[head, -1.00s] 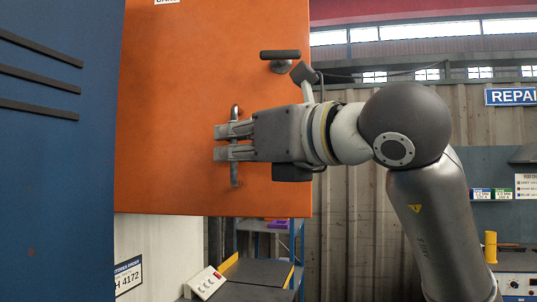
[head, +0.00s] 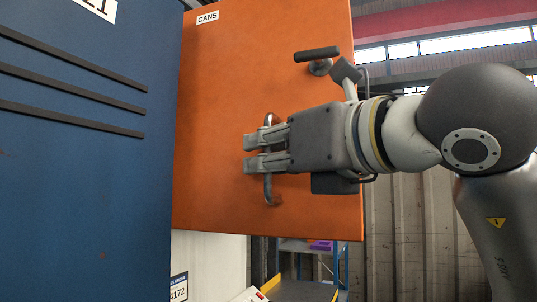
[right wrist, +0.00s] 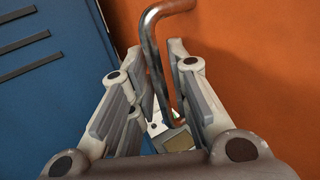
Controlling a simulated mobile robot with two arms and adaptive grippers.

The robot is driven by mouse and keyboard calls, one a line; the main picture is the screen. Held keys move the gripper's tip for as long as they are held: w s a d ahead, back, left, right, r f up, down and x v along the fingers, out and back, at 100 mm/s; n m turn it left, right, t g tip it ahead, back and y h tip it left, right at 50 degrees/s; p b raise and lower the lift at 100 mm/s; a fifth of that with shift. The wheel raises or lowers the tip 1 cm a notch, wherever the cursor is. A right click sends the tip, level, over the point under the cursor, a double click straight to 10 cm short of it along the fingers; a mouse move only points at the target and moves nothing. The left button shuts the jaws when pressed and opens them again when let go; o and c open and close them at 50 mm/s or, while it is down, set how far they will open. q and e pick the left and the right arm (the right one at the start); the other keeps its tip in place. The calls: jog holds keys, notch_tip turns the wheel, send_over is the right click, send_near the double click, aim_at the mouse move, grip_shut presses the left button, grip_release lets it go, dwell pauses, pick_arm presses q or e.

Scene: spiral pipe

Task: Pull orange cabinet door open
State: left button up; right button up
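The orange cabinet door (head: 225,90), labelled CANS, stands beside a blue panel and fills the middle of the head view. Its metal bar handle (head: 268,188) runs upright on the door and also shows in the right wrist view (right wrist: 155,50). My right gripper (head: 250,153) is at the handle, its fingers partly covering the bar in the head view. In the right wrist view the bar passes between the fingers, with gaps visible on both sides, so the gripper looks open around it. A dark lever (head: 317,54) sits higher on the door. My left gripper is out of view.
A blue panel (head: 90,190) with dark slats stands close on the left. Below the door are a white surface (head: 208,258) and a blue shelf unit (head: 342,262). A corrugated wall (head: 415,230) stands behind on the right.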

jog(key=shift+o, duration=0.7)
jog(key=shift+s+d, duration=0.1)
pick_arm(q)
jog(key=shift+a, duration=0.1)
pick_arm(e)
jog(key=v, duration=1.1)
jog(key=shift+s+d, duration=0.25)
jog(key=shift+s, duration=0.1)
jog(key=shift+w+f, duration=0.1)
